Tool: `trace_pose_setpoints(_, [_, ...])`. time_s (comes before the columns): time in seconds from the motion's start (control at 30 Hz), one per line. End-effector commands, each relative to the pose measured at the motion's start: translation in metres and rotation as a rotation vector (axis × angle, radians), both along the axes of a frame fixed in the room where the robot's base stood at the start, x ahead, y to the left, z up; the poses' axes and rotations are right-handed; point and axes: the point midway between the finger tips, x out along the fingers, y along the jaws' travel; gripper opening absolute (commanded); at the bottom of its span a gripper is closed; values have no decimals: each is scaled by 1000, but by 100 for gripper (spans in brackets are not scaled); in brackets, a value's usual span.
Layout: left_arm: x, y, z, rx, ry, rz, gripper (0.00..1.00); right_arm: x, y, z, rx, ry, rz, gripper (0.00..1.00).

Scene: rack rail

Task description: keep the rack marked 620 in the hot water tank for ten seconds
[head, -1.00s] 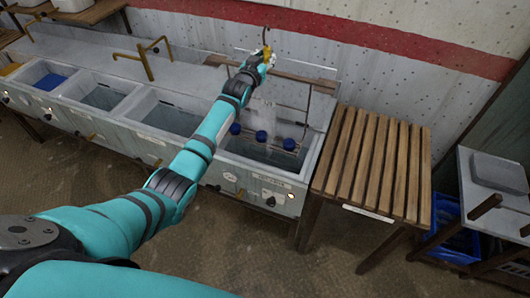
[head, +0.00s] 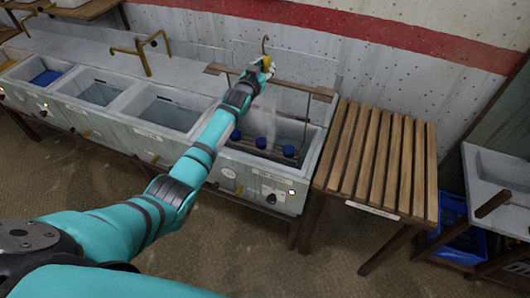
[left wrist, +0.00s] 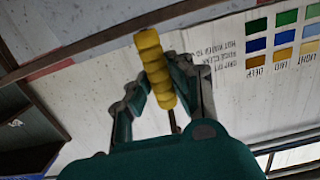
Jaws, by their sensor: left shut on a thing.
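A rack (head: 308,122) with a wooden crossbar, thin side wires and blue round-topped pieces (head: 262,143) hangs in the rightmost tank (head: 312,163). Its number cannot be read. Steam rises there. My left gripper (head: 263,68) is above the tank, shut on the rack's yellow handle, with a hook above it. The yellow handle (left wrist: 155,68) also shows between the fingers of my left gripper (left wrist: 160,85) in the left wrist view. The blue pieces show above the tank's front edge; how deep the rack's lower part sits is unclear. My right gripper is not in view.
Other tanks (head: 165,107) stand in a row to the left, with a brass tap (head: 143,55) behind them. A slatted wooden table (head: 375,160) adjoins on the right, its top clear. A blue crate (head: 455,240) is at the far right. A colour chart (left wrist: 284,42) is on the wall.

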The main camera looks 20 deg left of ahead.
Motion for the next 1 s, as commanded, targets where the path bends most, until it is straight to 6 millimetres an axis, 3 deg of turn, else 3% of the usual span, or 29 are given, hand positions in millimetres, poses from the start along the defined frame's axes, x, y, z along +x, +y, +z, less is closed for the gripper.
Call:
trace_pose_setpoints(0.03, [1, 0, -10, 0, -6, -1, 0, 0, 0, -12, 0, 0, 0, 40])
trace_pose_setpoints(0.7, [1, 0, -98, 0, -6, -1, 0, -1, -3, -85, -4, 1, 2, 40])
trace_pose_setpoints(1.0, [1, 0, -114, 0, -8, -1, 0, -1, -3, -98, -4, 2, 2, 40])
